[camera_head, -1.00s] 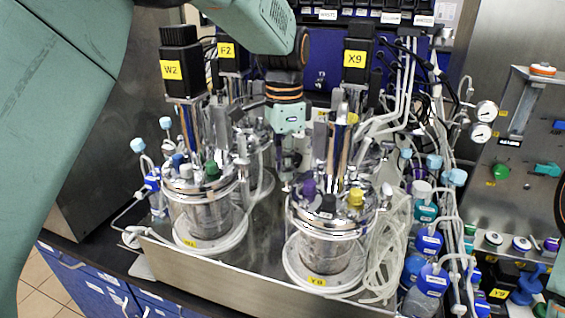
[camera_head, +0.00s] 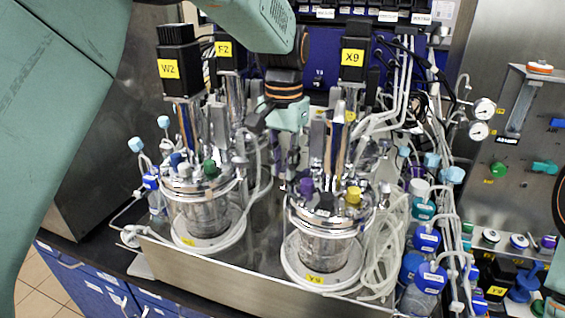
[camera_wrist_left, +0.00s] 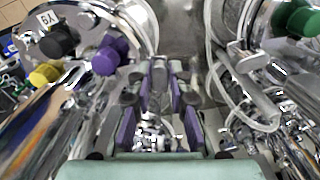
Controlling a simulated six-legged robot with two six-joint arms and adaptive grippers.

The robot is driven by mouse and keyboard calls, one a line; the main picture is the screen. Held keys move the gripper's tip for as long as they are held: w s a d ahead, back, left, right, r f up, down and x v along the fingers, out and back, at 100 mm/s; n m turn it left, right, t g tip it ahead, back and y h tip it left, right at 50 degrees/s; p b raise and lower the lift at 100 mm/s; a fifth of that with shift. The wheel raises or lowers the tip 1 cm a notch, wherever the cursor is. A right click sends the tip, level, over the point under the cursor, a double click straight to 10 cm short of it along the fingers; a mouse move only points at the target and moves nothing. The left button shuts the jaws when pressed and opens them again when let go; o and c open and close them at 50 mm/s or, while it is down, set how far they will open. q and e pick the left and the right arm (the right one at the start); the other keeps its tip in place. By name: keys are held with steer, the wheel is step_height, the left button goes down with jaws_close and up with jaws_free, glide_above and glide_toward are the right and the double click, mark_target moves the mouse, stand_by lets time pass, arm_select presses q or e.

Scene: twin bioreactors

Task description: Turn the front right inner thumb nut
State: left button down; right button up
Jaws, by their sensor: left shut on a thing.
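The front right vessel (camera_head: 325,243), labelled Y9, has a steel lid with a purple cap (camera_head: 306,186) and a yellow cap (camera_head: 353,194). My left gripper (camera_head: 284,180) points down between the two front vessels, with its tips at the inner side of this vessel's lid. In the left wrist view its purple-padded fingers (camera_wrist_left: 160,82) are close together, shut on a small part at the lid's rim. That part, by its place the front right inner thumb nut, is mostly hidden by the fingertips. My right gripper is not in view.
The front left vessel (camera_head: 203,217) with its green cap (camera_head: 210,168) stands close beside the gripper. Tall motors, such as X9 (camera_head: 353,57), and steel columns rise around my arm. Loose tubes (camera_head: 380,255) and blue-capped bottles (camera_head: 427,240) crowd the right side.

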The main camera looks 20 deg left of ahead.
mark_target(284, 169)
arm_select(q)
steer(key=shift+w+r, duration=0.2)
stand_by(0.4)
steer(key=c, duration=1.6)
jaws_free()
steer(key=shift+c, duration=0.2)
steer(key=o, duration=0.4)
steer(key=shift+d+f, duration=0.1)
steer(key=shift+f, duration=0.1)
steer(key=shift+s+r, duration=0.1)
steer(key=shift+r, duration=0.25)
step_height(284, 169, up, 11)
steer(key=shift+r, duration=0.2)
